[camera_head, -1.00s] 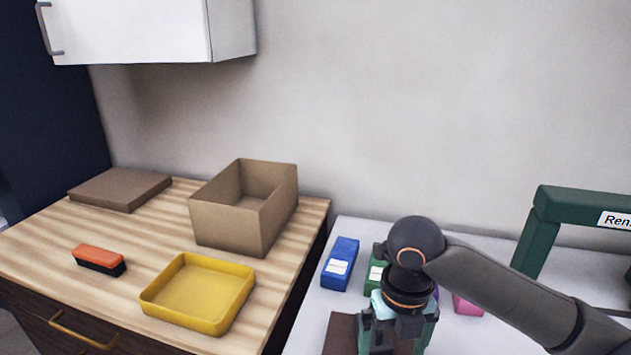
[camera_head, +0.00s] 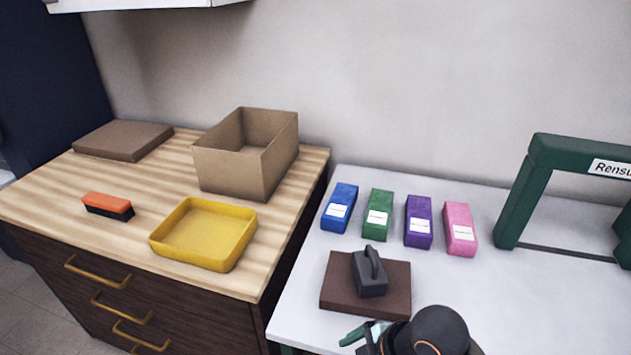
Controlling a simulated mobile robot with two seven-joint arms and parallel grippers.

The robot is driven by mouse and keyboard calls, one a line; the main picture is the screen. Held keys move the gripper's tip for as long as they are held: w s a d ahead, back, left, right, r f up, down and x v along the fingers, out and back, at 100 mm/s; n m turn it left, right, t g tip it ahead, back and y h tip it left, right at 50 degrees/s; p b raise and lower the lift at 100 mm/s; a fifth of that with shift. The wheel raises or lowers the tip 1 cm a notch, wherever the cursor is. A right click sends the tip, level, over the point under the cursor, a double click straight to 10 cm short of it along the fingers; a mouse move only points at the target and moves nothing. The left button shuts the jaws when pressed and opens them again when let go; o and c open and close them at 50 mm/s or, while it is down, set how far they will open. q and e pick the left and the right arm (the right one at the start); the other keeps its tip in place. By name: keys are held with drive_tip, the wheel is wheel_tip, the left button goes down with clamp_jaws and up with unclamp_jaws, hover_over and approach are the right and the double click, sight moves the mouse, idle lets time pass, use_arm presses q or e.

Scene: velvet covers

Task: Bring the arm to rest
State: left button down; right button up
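My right arm and gripper (camera_head: 362,335) show at the bottom edge of the head view, low in front of the white table. Only a greenish finger part and the dark wrist are visible, so its opening is hidden. Just beyond it, a dark handled block (camera_head: 370,275) stands on a brown board (camera_head: 335,290). It is apart from the gripper. My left gripper is out of view.
Blue (camera_head: 341,205), green (camera_head: 378,212), purple (camera_head: 418,220) and pink (camera_head: 460,228) blocks stand behind the board. A green frame (camera_head: 515,205) is at right. The wooden counter holds a yellow tray (camera_head: 242,250), open box (camera_head: 225,168), brush (camera_head: 107,206) and brown slab (camera_head: 123,140).

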drive_tip(key=s+d+f+m+t+h, duration=0.1)
drive_tip(key=s+d+f+m+h, duration=0.15)
drive_tip(key=s+d+m, duration=0.4)
drive_tip(key=s+d+f+m+h, duration=0.2)
drive_tip(key=s+d+f+m, duration=0.2)
drive_tip(key=d+m, duration=0.55)
drive_tip(key=w+a+f+m+t+y, duration=0.1)
drive_tip(key=w+a+f+t, duration=0.1)
drive_tip(key=f, duration=0.3)
drive_tip(key=w+a+f+m+t+y, duration=0.1)
drive_tip(key=w+a+f+t, duration=0.1)
drive_tip(key=f, duration=0.3)
drive_tip(key=shift+a+t+p, duration=0.4)
drive_tip(key=shift+a+t, duration=0.3)
drive_tip(key=shift+t, duration=0.1)
